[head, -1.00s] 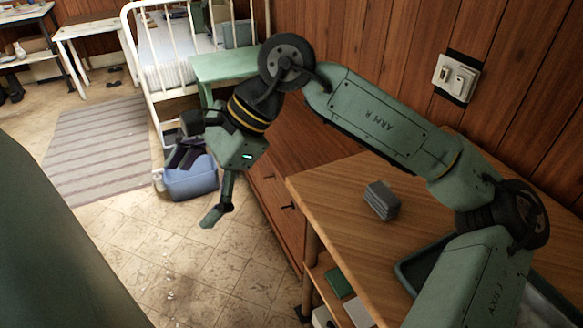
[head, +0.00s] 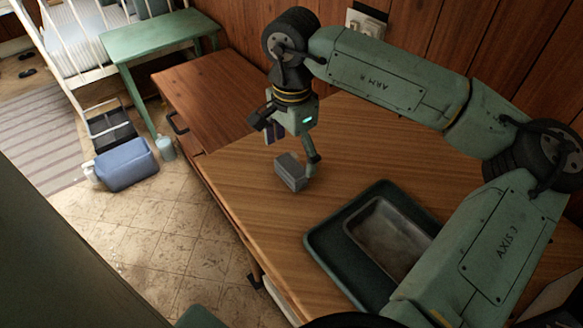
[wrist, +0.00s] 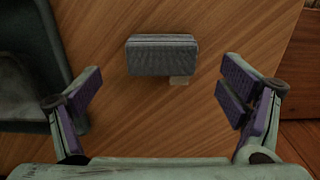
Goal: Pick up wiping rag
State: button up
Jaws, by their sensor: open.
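A grey, folded, block-shaped cloth, which looks like the wiping rag (head: 291,171), lies on the wooden tabletop (head: 245,190). In the wrist view the rag (wrist: 161,54) is in the upper middle, with a small beige piece showing at its lower right edge. My gripper (head: 293,150) is just above and behind the rag in the head view. In the wrist view my gripper (wrist: 163,76) is open and empty, one finger to each side, with the rag ahead between the finger lines. The exact height above the rag is hard to tell.
A dark green tray (head: 322,243) holding a metal pan (head: 392,238) is to the right of the rag. A lower reddish-brown cabinet (head: 212,92) adjoins the table's far end. A wood-panelled wall runs behind. The tabletop around the rag is clear.

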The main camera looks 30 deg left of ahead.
aim_at(293, 163)
jog(key=f+p, duration=0.2)
jog(key=f, duration=0.3)
jog(key=shift+w, duration=0.2)
jog(key=shift+c, duration=0.2)
jog(key=c, duration=1.3)
jog(key=shift+r+b, duration=0.6)
jog(key=shift+r, duration=0.15)
jog(key=shift+s+d+r+b, duration=0.1)
jog(key=shift+s+r+b, duration=0.2)
jog(key=shift+r, duration=0.15)
jog(key=shift+s+r+b, duration=0.2)
jog(key=shift+r+b, duration=0.1)
jog(key=shift+r, duration=0.15)
jog(key=s+d+b, duration=0.1)
jog(key=s, duration=0.3)
jog(key=s+d+r+b, duration=0.1)
jog(key=s+d, duration=0.1)
jog(key=s, duration=0.3)
jog(key=s+d+b, duration=0.1)
jog(key=s+b, duration=0.1)
jog(key=s, duration=0.3)
jog(key=shift+s+d+r, duration=0.2)
jog(key=shift+d+r, duration=0.05)
jog(key=shift+r, duration=0.1)
